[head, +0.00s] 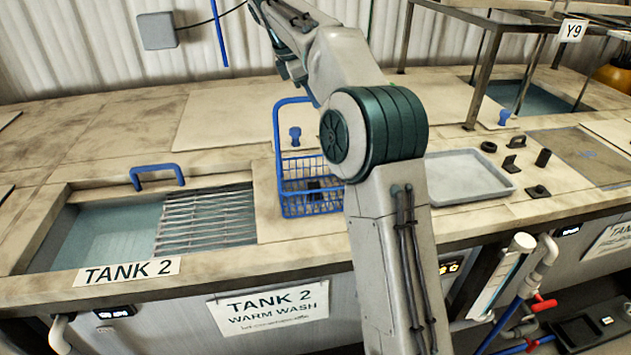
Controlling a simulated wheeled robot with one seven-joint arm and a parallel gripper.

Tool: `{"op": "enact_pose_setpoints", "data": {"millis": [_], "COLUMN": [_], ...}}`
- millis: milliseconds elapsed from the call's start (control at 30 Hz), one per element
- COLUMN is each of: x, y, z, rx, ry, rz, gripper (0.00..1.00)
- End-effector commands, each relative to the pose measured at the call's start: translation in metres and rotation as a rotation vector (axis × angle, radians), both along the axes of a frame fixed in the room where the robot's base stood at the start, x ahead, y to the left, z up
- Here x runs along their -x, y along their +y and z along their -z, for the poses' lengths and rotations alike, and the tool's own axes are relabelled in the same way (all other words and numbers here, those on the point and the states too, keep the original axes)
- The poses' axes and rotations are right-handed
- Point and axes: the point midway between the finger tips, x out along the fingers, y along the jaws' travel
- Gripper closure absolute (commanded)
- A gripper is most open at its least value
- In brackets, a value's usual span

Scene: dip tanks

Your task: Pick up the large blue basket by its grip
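The large blue basket (310,207) is a wire basket standing on the bench top just right of the tank 2 opening. Its tall grip (276,135) rises as a blue frame, and its right side is hidden behind my arm. Dark small parts (314,186) show inside the basket. My arm rises in front of the basket's right side and runs up to the top edge of the picture. My gripper is not seen; the arm's far end leaves the picture or is hidden, so I cannot see contact with the grip.
Tank 2 (100,235) is at the left, with a slatted grate (205,218) and a blue handle (157,178) at its back edge. A grey tray (462,178) and small black parts (512,160) lie at the right. A metal frame (480,80) stands over another tank.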

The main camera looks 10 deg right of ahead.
Motion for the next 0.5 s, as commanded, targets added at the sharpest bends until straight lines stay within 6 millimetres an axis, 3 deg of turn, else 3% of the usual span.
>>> {"op": "enact_pose_setpoints", "data": {"millis": [200, 500], "x": [-0.005, -0.007], "y": [-0.013, -0.015], "z": [0.029, 0.037], "rx": [0.0, 0.0], "ry": [0.003, 0.0], "rz": [0.001, 0.0], "gripper": [0.62, 0.62]}}
